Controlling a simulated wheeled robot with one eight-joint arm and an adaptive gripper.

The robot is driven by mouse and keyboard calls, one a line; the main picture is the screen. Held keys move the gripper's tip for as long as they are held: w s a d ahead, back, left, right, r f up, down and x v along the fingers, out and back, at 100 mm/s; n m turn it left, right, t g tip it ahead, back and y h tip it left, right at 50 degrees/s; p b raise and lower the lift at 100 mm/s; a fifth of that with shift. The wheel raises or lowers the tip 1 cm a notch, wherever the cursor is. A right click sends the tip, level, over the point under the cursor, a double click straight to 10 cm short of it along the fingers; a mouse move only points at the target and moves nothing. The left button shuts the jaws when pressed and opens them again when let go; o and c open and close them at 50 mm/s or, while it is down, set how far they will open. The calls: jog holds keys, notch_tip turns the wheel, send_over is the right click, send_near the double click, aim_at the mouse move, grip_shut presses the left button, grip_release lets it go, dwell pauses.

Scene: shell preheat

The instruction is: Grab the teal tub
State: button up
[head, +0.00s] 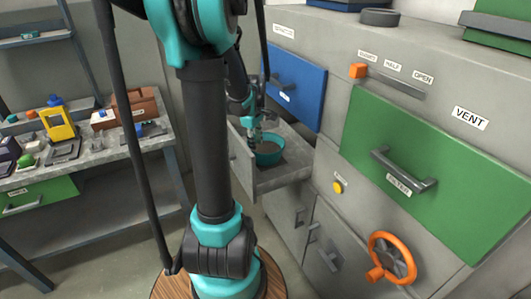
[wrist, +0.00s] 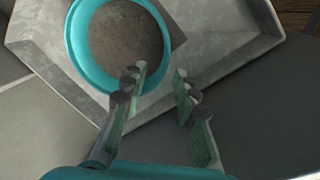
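The teal tub (head: 268,157) is a round bowl filled with grey-brown material. It sits in an open grey drawer (head: 283,180) of the machine. In the wrist view the tub (wrist: 77,48) is at the upper left, with its near right rim by my left finger. My gripper (wrist: 160,82) is open, with a gap between its fingers and nothing held. In the head view my gripper (head: 254,138) is at the tub's left edge, above the drawer. I cannot tell whether a finger touches the rim.
The grey machine carries a blue door (head: 295,88), a green door (head: 430,170) with a handle, and an orange wheel (head: 392,257). A cluttered workbench (head: 90,150) stands at the left. Open floor lies between the bench and the machine.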

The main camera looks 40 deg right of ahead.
aim_at(257, 153)
jog(key=shift+d+f, duration=0.15)
jog(key=shift+f, duration=1.3)
jog(key=shift+d+f, duration=0.2)
jog(key=shift+f, duration=1.3)
jog(key=shift+d+f, duration=0.15)
jog(key=shift+f, duration=1.3)
grip_shut()
